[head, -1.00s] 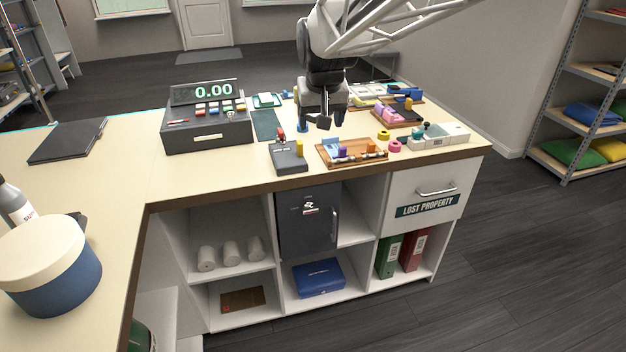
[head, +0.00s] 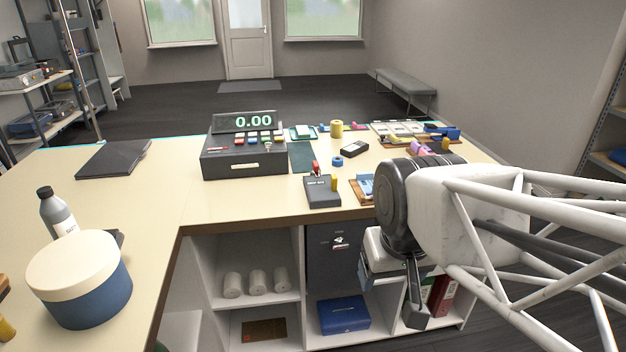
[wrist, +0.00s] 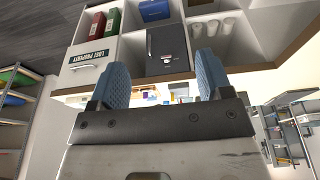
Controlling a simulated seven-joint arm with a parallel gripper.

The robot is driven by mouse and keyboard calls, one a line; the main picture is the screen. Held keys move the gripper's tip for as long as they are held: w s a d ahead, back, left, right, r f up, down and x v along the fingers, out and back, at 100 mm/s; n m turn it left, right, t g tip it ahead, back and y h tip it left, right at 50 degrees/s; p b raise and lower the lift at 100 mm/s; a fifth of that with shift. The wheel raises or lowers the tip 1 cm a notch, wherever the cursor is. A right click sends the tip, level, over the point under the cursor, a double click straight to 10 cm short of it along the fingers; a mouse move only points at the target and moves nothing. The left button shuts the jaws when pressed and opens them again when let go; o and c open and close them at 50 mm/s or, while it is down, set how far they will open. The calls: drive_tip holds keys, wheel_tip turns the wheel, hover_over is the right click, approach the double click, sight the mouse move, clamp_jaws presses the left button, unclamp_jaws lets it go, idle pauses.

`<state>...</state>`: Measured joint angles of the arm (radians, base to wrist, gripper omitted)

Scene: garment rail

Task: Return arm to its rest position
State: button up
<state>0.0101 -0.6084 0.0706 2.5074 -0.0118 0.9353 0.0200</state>
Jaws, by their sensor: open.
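My gripper (wrist: 162,85) shows in the wrist view with its two blue ribbed fingers spread wide apart and nothing between them. In the head view my gripper (head: 395,285) hangs in front of the counter's front edge at the right, before the shelves. There its fingers are partly hidden and it touches nothing that I can see. My white lattice arm reaches in from the right edge of the head view and covers the right end of the counter.
The counter (head: 200,210) holds a cash register (head: 243,150), a small dark device (head: 322,190), a yellow roll (head: 336,129) and a blue tub (head: 82,280). Below are shelves with a dark safe (wrist: 167,50), a blue box (head: 343,315) and binders (wrist: 104,24). A bench (head: 403,88) stands behind.

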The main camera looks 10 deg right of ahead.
drive_tip(key=shift+s+f, duration=0.4)
drive_tip(key=shift+s, duration=0.4)
